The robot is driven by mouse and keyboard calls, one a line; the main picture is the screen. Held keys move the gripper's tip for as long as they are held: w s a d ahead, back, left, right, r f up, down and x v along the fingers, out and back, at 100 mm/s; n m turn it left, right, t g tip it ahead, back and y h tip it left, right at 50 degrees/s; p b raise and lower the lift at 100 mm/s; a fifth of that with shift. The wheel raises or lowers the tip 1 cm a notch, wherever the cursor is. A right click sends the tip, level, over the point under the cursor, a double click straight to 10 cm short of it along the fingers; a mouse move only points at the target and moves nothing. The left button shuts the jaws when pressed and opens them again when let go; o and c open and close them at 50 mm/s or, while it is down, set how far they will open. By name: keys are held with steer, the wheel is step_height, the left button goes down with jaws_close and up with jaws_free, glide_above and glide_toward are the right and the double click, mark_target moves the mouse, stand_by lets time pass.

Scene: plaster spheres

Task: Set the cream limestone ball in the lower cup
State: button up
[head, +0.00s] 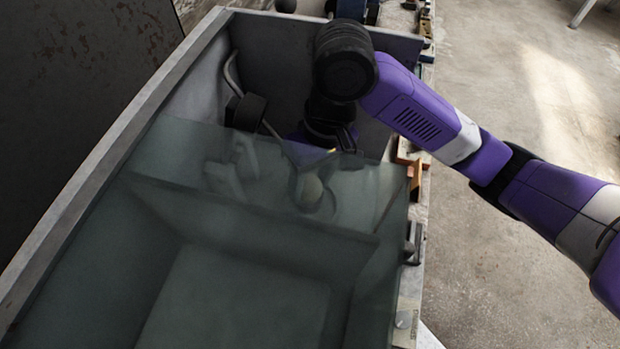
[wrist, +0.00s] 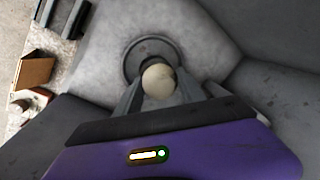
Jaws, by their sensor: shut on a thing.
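The cream ball (wrist: 158,82) sits between the fingertips of my gripper (wrist: 157,88) in the wrist view, and the fingers are shut on it. A round grey cup with a dark rim (wrist: 134,58) is just beyond the ball, which overlaps the cup's near edge in this view. I cannot tell whether the ball touches the cup. In the head view the ball (head: 312,188) and my gripper (head: 307,172) show dimly through a glass sheet. I cannot tell from these views whether this is the lower cup.
A tinted glass sheet (head: 230,240) covers the near part of a grey walled trough (head: 105,150); my arm reaches in beyond its far edge. Pale blurred shapes (head: 235,165) stand left of the ball under the glass. Small blocks (wrist: 35,72) lie along the right ledge.

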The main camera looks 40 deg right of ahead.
steer(key=shift+f, duration=0.25)
steer(key=o, duration=1.4)
steer(key=shift+o, duration=0.2)
steer(key=shift+r, duration=0.1)
steer(key=shift+r+p, duration=1.95)
steer(key=shift+p, duration=0.15)
